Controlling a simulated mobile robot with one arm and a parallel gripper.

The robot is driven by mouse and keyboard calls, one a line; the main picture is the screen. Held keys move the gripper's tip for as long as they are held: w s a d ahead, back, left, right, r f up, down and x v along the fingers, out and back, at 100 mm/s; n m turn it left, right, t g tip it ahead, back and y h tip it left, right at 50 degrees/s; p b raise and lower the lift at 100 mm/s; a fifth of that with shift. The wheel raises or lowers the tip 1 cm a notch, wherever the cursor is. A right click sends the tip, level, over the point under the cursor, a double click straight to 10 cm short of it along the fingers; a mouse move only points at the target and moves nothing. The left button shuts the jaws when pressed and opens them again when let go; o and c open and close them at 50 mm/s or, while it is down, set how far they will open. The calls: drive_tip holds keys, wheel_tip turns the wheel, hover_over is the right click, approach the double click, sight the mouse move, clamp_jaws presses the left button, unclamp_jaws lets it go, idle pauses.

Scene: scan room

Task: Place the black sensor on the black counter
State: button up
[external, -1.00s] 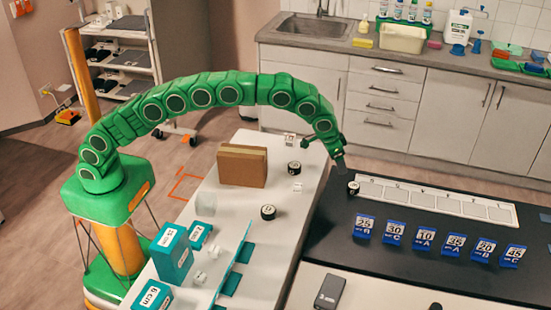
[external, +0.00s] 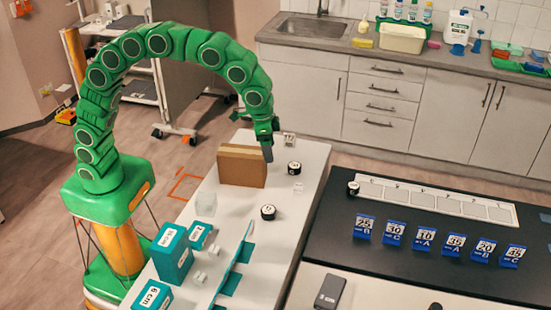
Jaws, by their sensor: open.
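One round black sensor with a white top (external: 353,188) sits on the black counter (external: 400,275), at the left end of a white strip of marked squares. Two similar round black pieces stand on the white table, one farther back (external: 294,168) and one nearer the front (external: 268,212). My gripper (external: 268,156) points down over the white table, beside the right end of a brown box and left of the back black piece. It is open, with nothing visible in it. The fingertips are small and dark, and their gap is hard to see.
The brown box (external: 242,166) stands close to my gripper. Teal boxes (external: 172,255), small white cubes and a teal divider crowd the table's front. Blue number cards (external: 424,239) stand in a row on the black counter. A floor gap separates table and counter.

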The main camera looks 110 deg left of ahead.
drive_tip(key=s+d+m+g, duration=0.1)
drive_tip(key=s+d, duration=0.2)
drive_tip(key=s, duration=1.2)
drive_tip(key=s+d+m+g, duration=0.1)
drive_tip(key=s+d, duration=0.2)
drive_tip(key=s, duration=1.3)
drive_tip(key=s+d+f+m+g, duration=0.1)
drive_tip(key=s+d, duration=0.3)
drive_tip(key=s, duration=1.2)
